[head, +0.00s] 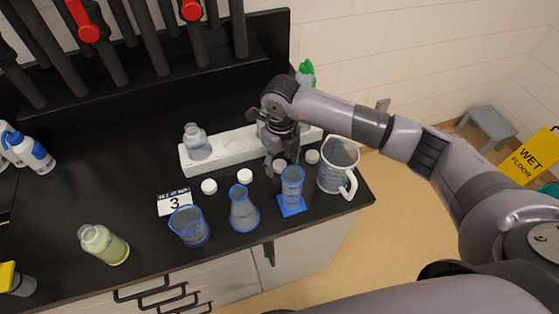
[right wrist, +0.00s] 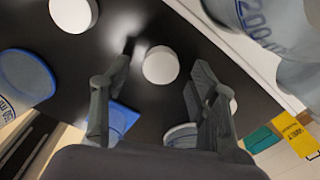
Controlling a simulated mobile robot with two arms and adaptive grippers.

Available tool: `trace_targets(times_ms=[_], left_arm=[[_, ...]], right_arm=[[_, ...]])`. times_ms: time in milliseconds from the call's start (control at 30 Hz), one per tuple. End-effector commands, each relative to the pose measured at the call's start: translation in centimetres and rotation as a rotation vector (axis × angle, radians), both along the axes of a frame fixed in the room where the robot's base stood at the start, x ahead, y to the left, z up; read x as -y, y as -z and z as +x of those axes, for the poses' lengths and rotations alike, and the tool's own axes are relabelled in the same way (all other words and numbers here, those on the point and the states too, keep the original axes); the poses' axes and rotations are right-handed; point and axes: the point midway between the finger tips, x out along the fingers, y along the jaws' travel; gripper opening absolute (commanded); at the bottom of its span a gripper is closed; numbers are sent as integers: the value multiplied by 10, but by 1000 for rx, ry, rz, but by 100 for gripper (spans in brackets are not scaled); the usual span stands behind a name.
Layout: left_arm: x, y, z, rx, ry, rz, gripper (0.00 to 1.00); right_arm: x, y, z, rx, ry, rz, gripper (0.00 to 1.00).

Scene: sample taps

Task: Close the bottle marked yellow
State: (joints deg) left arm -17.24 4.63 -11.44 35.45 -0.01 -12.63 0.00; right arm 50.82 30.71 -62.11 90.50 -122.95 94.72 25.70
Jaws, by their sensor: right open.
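A clear bottle (head: 103,244) with yellowish liquid stands upright at the front left of the black bench. Another clear bottle (head: 197,142) stands in the left part of the white rack (head: 236,148); one more is mostly hidden behind my right gripper (head: 279,168). I can make out no yellow mark on the rack bottles. Several white caps lie on the bench, including one (head: 209,187) and another (head: 245,176). My right gripper is open above the bench in front of the rack. In the right wrist view, a white cap (right wrist: 161,65) shows between and beyond its open fingers (right wrist: 158,92).
Blue-rimmed beaker (head: 189,226) and flask (head: 244,208) stand in front. A card marked 3 (head: 174,203) lies left. Taps and pipes (head: 140,35) line the back.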

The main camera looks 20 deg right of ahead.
Motion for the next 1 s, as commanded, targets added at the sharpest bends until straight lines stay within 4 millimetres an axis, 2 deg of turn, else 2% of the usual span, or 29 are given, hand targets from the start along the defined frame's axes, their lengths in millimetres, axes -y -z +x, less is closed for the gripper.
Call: trace_targets(times_ms=[100,400,900,1000], left_arm=[[0,-2,0,0,0,0,0],[0,-1,1,1,0,0,0],[1,-2,1,3,0,-1,0],[1,-2,2,3,0,-1,0]], right_arm=[[0,6,0,-1,-1,0,54],[0,6,0,0,-1,0,54],[0,6,0,0,-1,0,22],[0,6,0,0,-1,-1,21]])
